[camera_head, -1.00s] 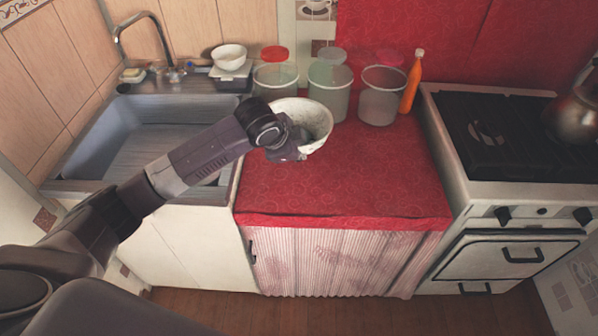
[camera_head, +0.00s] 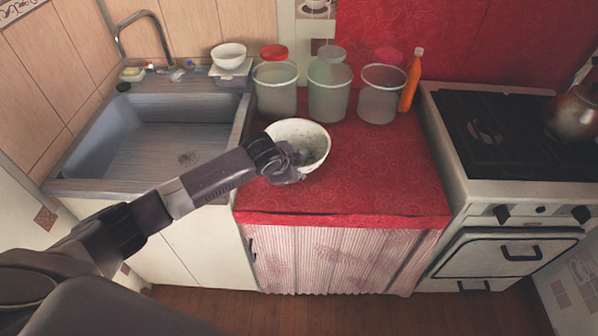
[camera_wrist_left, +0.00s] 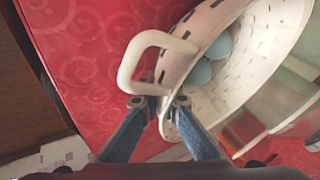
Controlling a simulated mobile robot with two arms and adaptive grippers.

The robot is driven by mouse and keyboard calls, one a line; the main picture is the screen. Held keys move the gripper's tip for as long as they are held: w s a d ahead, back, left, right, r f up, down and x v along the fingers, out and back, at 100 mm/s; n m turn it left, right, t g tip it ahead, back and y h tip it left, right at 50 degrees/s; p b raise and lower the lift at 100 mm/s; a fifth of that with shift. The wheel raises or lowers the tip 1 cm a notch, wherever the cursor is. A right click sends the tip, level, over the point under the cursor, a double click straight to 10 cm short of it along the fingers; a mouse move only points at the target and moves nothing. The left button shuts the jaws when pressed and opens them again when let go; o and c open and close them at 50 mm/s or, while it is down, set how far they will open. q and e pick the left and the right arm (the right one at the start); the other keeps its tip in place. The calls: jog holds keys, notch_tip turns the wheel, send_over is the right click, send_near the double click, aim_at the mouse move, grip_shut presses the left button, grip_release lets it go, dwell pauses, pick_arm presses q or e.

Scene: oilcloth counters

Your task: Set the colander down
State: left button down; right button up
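The colander (camera_head: 312,138) is a white slotted bowl with a loop handle, over the red counter in the head view. It also shows in the left wrist view (camera_wrist_left: 262,52), with its handle (camera_wrist_left: 128,68) at the rim. Bluish round things (camera_wrist_left: 212,60) lie inside it. My left gripper (camera_head: 296,172) is at its near left side. In the left wrist view the fingers (camera_wrist_left: 160,103) stand on either side of the rim near the handle and hold it. Whether the colander's underside touches the counter is hidden. My right gripper is not in view.
The red oilcloth counter (camera_head: 370,185) is clear to the right and in front. Several lidded tubs (camera_head: 328,95) and an orange bottle (camera_head: 411,82) stand behind. A sink (camera_head: 140,150) is at left, a stove (camera_head: 500,135) with a kettle (camera_head: 573,115) at right.

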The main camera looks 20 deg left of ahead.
pick_arm(q)
jog(key=c, duration=2.2)
grip_release()
jog(key=shift+o, duration=0.2)
jog(key=shift+s+r, duration=0.15)
jog(key=shift+r, duration=0.2)
jog(key=v, duration=1.1)
jog(key=shift+s+r, duration=0.2)
